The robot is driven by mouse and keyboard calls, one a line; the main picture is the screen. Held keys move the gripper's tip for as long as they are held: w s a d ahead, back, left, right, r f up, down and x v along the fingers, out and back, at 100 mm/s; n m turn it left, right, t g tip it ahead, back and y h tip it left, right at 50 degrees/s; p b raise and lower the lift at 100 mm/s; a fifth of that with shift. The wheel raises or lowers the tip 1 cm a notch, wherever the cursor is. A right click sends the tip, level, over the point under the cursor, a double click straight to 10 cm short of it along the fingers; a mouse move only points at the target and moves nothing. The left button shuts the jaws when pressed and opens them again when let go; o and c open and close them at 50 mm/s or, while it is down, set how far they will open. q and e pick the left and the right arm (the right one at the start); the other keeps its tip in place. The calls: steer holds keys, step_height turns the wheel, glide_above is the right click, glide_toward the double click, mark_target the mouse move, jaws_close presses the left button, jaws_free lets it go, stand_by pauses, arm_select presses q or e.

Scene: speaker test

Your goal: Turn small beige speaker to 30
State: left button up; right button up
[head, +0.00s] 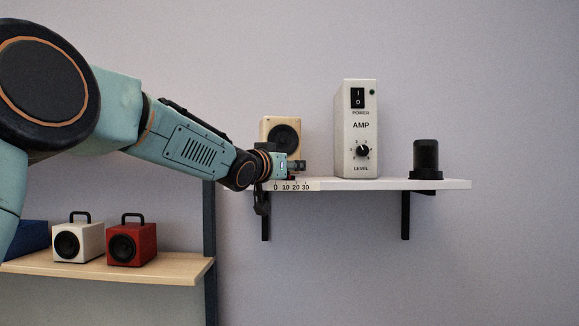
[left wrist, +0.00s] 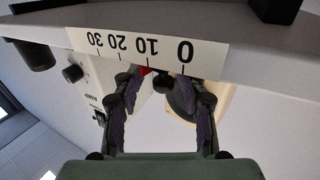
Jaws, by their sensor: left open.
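The small beige speaker (head: 279,124) stands at the left end of the wall shelf, its dark round cone showing and its lower part hidden behind my gripper. A white strip marked 0, 10, 20 and 30 (head: 293,187) runs along the shelf's front edge below it. My left gripper (head: 293,167) is at the speaker's front. In the left wrist view, which is upside down, my gripper (left wrist: 163,82) is open, its two dark fingers apart. The beige speaker (left wrist: 222,97) shows behind the right finger; contact cannot be told. A small red spot (left wrist: 145,71) shows near the 10 mark.
On the wall shelf (head: 440,184), a white AMP box (head: 347,140) with a knob stands right of the speaker, then a black cylinder (head: 426,158). A lower wooden shelf (head: 180,272) at left holds a white speaker (head: 90,240) and a red speaker (head: 144,243).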

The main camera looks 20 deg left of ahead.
arm_select(q)
steer(key=shift+w+a+f, duration=0.1)
steer(key=shift+w+a, duration=0.05)
steer(key=s, duration=0.7)
steer(key=shift+s+a, duration=0.2)
steer(key=shift+d, duration=0.1)
